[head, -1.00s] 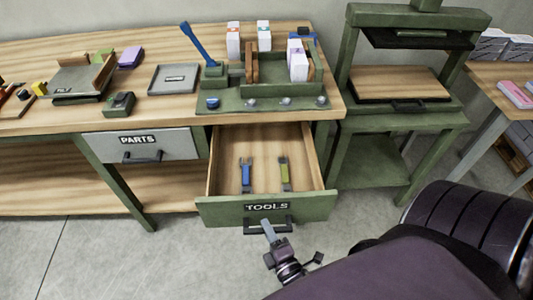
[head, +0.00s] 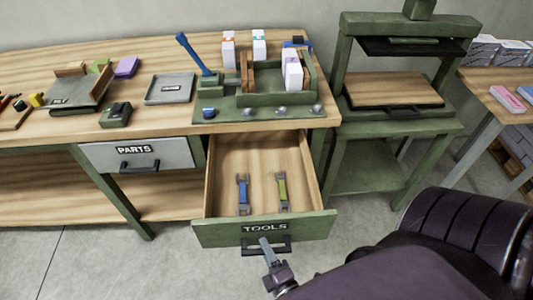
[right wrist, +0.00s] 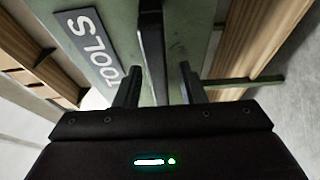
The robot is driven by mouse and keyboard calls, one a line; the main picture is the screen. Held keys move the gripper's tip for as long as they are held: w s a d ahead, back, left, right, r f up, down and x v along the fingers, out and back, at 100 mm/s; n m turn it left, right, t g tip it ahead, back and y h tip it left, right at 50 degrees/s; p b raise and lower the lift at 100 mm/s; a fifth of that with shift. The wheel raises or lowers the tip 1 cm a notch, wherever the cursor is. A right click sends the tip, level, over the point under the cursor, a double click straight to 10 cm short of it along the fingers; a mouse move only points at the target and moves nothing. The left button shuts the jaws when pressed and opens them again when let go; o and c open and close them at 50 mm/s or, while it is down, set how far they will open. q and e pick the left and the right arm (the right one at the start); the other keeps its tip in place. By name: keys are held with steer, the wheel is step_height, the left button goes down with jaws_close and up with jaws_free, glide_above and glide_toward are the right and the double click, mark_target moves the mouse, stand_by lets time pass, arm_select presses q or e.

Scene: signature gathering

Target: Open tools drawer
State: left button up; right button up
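The tools drawer (head: 212,236) has a green front with a TOOLS label (head: 264,228) and is pulled well out under the bench. Its black handle (head: 284,247) crosses the front below the label. My right gripper (head: 266,245) is at this handle. In the right wrist view, the fingers of my right gripper (right wrist: 160,82) stand apart on either side of the handle bar (right wrist: 151,45), with a visible gap on the right side. A blue tool (head: 243,195) and a yellow-green tool (head: 282,192) lie in the drawer. My left gripper is out of view.
The grey parts drawer (head: 110,157) beside it is shut. The bench top (head: 150,118) holds trays, small boxes and a green stand. A green press frame (head: 347,60) stands to the right. Open floor lies in front of the drawers.

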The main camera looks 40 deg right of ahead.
steer(key=s+a+b, duration=0.1)
steer(key=s, duration=0.6)
steer(key=shift+s, duration=0.35)
steer(key=shift+a, duration=0.1)
